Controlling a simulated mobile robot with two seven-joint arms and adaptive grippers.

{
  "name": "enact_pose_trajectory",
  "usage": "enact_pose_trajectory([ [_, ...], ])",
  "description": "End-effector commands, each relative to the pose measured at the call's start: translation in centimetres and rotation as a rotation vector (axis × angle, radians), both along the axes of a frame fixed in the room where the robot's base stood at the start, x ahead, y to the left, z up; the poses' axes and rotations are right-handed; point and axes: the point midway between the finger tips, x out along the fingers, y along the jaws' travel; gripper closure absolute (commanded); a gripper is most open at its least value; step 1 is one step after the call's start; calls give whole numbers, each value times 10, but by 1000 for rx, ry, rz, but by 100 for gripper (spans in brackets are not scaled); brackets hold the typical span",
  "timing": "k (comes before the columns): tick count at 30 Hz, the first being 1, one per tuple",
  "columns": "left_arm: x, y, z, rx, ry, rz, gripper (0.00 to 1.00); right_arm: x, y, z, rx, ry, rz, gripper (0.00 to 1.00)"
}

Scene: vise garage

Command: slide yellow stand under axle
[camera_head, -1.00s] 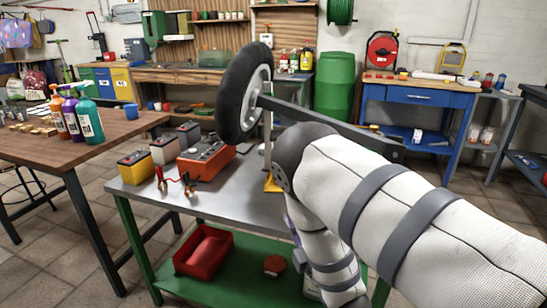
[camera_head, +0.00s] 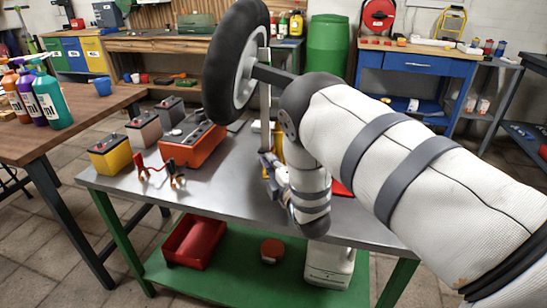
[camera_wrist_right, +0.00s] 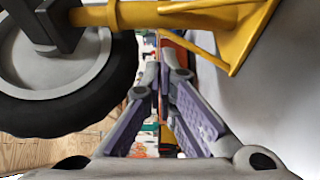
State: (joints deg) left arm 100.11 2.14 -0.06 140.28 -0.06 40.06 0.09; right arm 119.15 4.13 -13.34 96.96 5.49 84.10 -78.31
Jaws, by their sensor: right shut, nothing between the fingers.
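The yellow stand shows in the wrist view (camera_wrist_right: 235,35) as yellow bars and a plate at the upper right, just beyond my fingers. In the head view only a sliver of it shows behind my arm (camera_head: 279,143). The black-tyred wheel (camera_head: 212,72) stands upright above the bench, with the dark axle bar (camera_head: 272,75) running right until my arm hides it. The tyre also fills the left of the wrist view (camera_wrist_right: 70,118). My right gripper (camera_head: 266,168) is shut and empty, low over the bench beside the stand; its purple pads show in the wrist view (camera_wrist_right: 164,78).
The metal bench top (camera_head: 215,195) holds an orange-red battery box (camera_head: 193,143), several small batteries (camera_head: 112,155) and clamps (camera_head: 174,172) on the left. A red object (camera_head: 341,188) is partly hidden behind my arm. The bench's front is clear.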

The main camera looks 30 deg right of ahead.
Motion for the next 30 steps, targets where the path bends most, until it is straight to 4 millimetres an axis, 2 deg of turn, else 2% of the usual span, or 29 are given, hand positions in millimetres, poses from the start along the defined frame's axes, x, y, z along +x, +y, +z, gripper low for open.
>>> enact_pose_trajectory([
  [6,-1,0,-1,0,3,0,100,11,-17,1,0,-3,1,100],
  [17,-1,0,-1,0,4,0,100,13,-20,1,1,-2,2,100],
  [24,-12,0,-13,0,39,-1,100,32,-50,-4,-2,2,2,100],
  [30,-13,0,-14,0,43,-1,100,38,-59,0,1,-1,1,100],
])
